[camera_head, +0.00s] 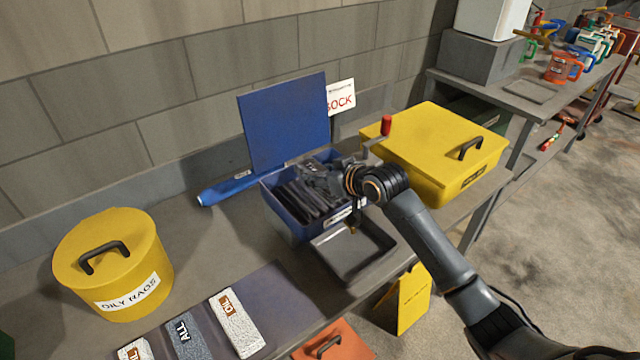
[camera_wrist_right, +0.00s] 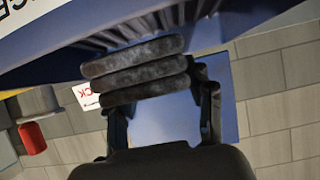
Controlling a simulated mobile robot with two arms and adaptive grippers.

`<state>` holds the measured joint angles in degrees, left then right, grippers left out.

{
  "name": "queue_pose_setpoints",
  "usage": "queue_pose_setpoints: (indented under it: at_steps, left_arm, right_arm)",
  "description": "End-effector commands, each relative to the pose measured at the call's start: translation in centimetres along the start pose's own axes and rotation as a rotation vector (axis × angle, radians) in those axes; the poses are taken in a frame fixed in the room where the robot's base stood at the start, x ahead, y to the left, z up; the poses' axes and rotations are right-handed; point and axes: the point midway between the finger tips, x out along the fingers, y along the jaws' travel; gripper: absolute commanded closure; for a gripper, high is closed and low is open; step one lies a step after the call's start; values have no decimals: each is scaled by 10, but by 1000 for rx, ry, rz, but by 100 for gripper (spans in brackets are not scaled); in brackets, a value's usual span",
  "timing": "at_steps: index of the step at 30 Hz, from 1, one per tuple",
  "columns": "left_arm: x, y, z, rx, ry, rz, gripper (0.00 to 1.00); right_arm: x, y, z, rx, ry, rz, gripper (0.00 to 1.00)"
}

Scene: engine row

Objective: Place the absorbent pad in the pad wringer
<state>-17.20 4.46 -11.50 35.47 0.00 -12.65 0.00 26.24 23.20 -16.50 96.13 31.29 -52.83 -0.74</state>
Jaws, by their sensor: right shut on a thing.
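My right gripper (camera_head: 322,180) reaches over an open blue box (camera_head: 288,225) and is low at its contents. The box holds several dark grey, soft-looking rolls or folded pads (camera_head: 294,202). In the right wrist view dark fuzzy layers (camera_wrist_right: 135,68) lie across my right gripper (camera_wrist_right: 155,95), which is shut on dark absorbent material; how many layers it grips I cannot tell. A crank with a red handle (camera_head: 386,125) stands between the blue box and a yellow box; the body it belongs to is largely hidden by my gripper. The left gripper is not in view.
The blue lid (camera_head: 284,122) stands up behind the box. A shallow grey tray (camera_head: 350,268) lies in front. The yellow lidded box (camera_head: 430,150) stands right, a yellow oily-rags can (camera_head: 115,265) left. Labelled pads (camera_head: 237,322) lie on a dark mat at the front.

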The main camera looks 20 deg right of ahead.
Motion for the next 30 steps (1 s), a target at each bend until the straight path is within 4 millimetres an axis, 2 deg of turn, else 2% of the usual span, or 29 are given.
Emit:
queue_pose_setpoints:
  at_steps: [4,7,12,26,27,29,30]
  left_arm:
    - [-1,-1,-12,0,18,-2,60]
    - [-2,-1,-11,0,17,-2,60]
    - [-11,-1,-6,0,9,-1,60]
    - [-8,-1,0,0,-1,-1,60]
    - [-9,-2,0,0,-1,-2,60]
    - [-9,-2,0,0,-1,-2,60]
    - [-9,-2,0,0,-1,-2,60]
  right_arm:
    - [12,4,5,0,1,-1,75]
    - [19,7,9,1,0,-1,75]
    - [30,7,29,1,-2,-1,75]
    - [36,7,39,0,0,0,75]
    - [35,7,38,0,1,0,40]
    - [35,7,38,0,1,0,28]
    - [35,7,38,0,0,0,25]
